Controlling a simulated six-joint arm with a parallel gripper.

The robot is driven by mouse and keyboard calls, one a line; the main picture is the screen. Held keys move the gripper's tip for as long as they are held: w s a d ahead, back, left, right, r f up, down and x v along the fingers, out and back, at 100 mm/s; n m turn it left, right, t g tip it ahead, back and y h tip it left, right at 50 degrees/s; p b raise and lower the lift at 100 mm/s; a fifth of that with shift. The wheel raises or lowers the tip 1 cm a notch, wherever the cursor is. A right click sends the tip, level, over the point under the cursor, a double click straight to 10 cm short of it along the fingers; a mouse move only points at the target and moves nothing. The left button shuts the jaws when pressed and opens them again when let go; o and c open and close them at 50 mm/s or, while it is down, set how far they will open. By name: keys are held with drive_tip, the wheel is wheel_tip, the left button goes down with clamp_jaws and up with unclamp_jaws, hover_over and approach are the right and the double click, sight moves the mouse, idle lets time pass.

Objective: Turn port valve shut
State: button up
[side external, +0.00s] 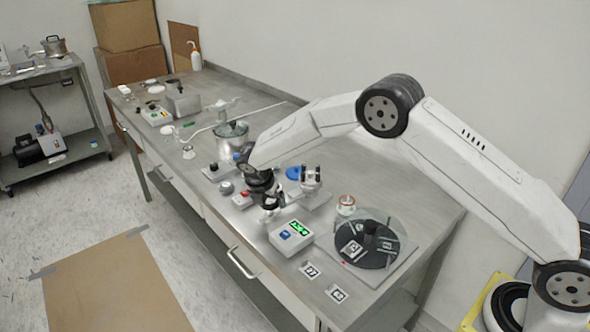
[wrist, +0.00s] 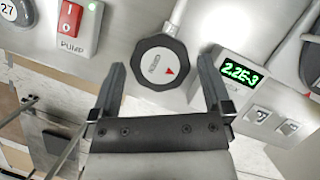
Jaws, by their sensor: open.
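The port valve knob (wrist: 158,62) is dark and round with a scalloped edge in the wrist view. A red triangle and small lettering mark its pale face. A light grey tube runs up from it. My gripper (wrist: 162,68) is open, with one finger left of the knob and the other right of it. Gaps show between both fingers and the knob, and nothing is held. In the side external view my gripper (side external: 268,204) is low over the bench near its front edge, and I cannot clearly make out the knob there.
A gauge box (side external: 292,234) with a green display, reading 2.2E-3 in the wrist view (wrist: 240,70), stands close to the right finger. A red pump switch (wrist: 73,24) is at upper left. A glass-covered dark disc (side external: 368,240) stands right on the bench (side external: 425,222).

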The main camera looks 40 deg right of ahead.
drive_tip(key=c, duration=1.1)
drive_tip(key=shift+f+m, duration=0.1)
drive_tip(key=shift+m, duration=0.2)
drive_tip(key=m, duration=0.2)
drive_tip(key=m+g, duration=0.1)
drive_tip(key=shift+w+m+g+h, duration=0.2)
drive_tip(key=shift+m+g+h, duration=0.1)
drive_tip(key=shift+m, duration=0.1)
drive_tip(key=m+g, duration=0.1)
drive_tip(key=m, duration=0.2)
drive_tip(key=shift+w+m+g, duration=0.1)
drive_tip(key=shift+m+g, duration=0.2)
drive_tip(key=shift+m, duration=0.1)
drive_tip(key=m+g, duration=0.1)
drive_tip(key=m, duration=0.3)
drive_tip(key=shift+w+d, duration=0.1)
drive_tip(key=shift+m+g+y, duration=0.6)
drive_tip(key=shift+m+g, duration=0.1)
drive_tip(key=shift+m, duration=1.2)
